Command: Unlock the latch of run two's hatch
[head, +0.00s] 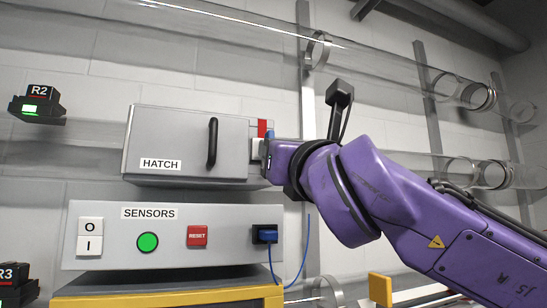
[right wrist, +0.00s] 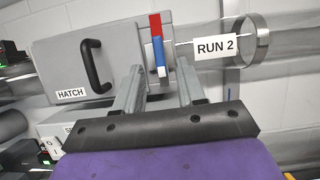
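The hatch of run two (head: 185,145) is a grey box with a black bar handle (head: 212,142) and a HATCH label. It looks shut. Its latch (head: 262,128) shows as a red piece at the box's right edge. In the right wrist view the latch (right wrist: 157,45) is an upright bar, red above, blue below, with a pale tip. My right gripper (right wrist: 160,66) is open, its two fingers on either side of the latch's lower end. I cannot tell whether they touch it. In the head view my right gripper (head: 258,150) is partly hidden at the hatch's right side. My left gripper is not in view.
A RUN 2 label (right wrist: 215,47) sits right of the latch, by a clear tube with a ring clamp (right wrist: 256,40). Below the hatch is a SENSORS panel (head: 105,252) with a green button, a red RESET button and a blue plug with cable. A lit R2 unit (head: 38,106) is at left.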

